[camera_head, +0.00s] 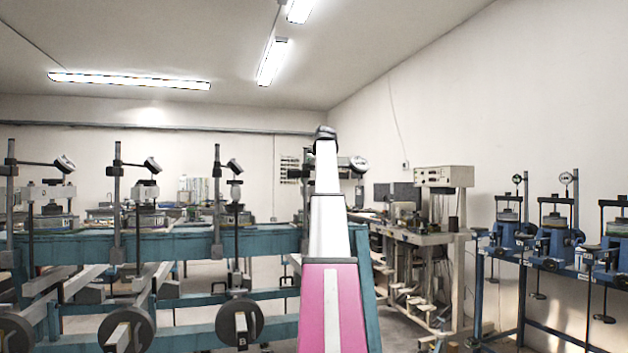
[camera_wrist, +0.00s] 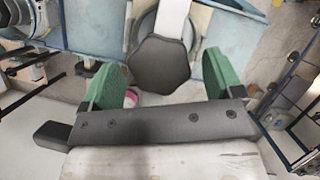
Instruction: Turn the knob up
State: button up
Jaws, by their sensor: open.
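My gripper (camera_wrist: 163,90) shows in the wrist view with its two green finger pads wide apart, in front of a dark palm bar. Nothing is held between them. A dark many-sided piece (camera_wrist: 160,65) lies in view between the pads, with a white shaft (camera_wrist: 172,20) running up from it. It may be the knob, but I cannot tell for sure, nor how far it is from the fingers. A small pink patch shows beside the left pad. In the head view a pink and white tapered column with a dark top rises in the middle. My gripper is not clear there.
Teal lever frames (camera_head: 180,243) with weights fill the left of the head view. A bench with instruments (camera_head: 430,235) stands right of centre, and blue frames (camera_head: 553,235) stand at the far right. The wrist view shows floor and frame legs at its edges.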

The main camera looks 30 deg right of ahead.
jog(key=c, duration=0.9)
jog(key=shift+d+n+g+y, duration=0.15)
jog(key=shift+n+y, duration=0.35)
jog(key=shift+n, duration=0.7)
jog(key=shift+a+n+g+y, duration=0.15)
jog(key=shift+n+y, duration=0.35)
jog(key=shift+n, duration=0.7)
jog(key=shift+d, duration=0.1)
jog(key=o, duration=0.9)
jog(key=shift+r, duration=0.15)
